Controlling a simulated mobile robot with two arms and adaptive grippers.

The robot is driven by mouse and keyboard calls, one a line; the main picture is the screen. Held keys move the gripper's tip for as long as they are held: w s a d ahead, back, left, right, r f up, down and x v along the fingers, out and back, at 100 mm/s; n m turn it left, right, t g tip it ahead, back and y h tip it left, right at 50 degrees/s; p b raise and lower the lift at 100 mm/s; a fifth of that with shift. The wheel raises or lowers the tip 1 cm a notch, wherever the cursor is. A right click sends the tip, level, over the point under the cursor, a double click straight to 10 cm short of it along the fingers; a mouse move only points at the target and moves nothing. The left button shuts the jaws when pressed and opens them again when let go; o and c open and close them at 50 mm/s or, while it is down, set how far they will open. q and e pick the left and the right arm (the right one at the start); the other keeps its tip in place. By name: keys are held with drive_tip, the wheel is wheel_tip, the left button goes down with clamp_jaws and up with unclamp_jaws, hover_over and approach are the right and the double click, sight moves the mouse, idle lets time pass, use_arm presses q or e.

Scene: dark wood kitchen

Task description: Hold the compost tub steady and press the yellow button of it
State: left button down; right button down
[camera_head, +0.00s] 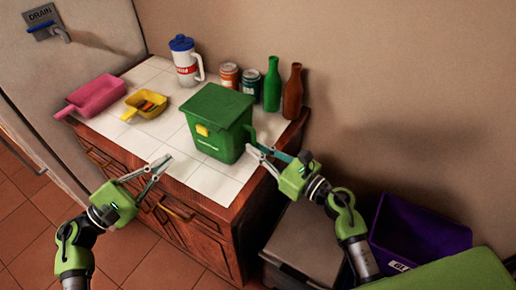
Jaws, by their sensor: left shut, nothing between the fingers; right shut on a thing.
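The green compost tub (217,135) stands upright with its lid down on the white tiled counter. Its yellow button (202,130) is on the front face, near the upper left. My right gripper (256,149) is at the tub's right side, shut on what looks like the tub's side handle; the exact contact is small and partly hidden. My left gripper (161,165) is shut and empty over the counter's front edge, to the left of and below the button, apart from the tub.
A pink scoop (95,95) and a yellow scoop (148,104) lie at the left. A white jug with a blue lid (187,66), cans (229,76), a green bottle (272,84) and a brown bottle (292,92) stand behind. A purple bin (418,232) is at the lower right.

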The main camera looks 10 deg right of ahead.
sight(203, 131)
idle(0.4)
use_arm(q)
drive_tip(key=w+d+r+n+t+y, duration=0.1)
drive_tip(key=d+r+n+t+y, duration=0.15)
drive_tip(key=n+t+y, duration=0.55)
drive_tip(key=w+d+r+n+t+y, duration=0.1)
drive_tip(key=d+r+n+y, duration=0.2)
drive_tip(key=n, duration=1)
drive_tip(key=s+a+f+n+g+y, duration=0.2)
drive_tip(key=s+n+y, duration=0.4)
drive_tip(key=n, duration=0.4)
drive_tip(key=shift+a+f+n+y, duration=0.3)
drive_tip(key=shift+a+f+y, duration=0.25)
drive_tip(key=shift+a, duration=0.3)
drive_tip(key=shift+r, duration=0.1)
drive_tip(key=w+d, duration=0.6)
drive_tip(key=shift+w, duration=0.2)
drive_tip(key=shift+w+d, duration=0.3)
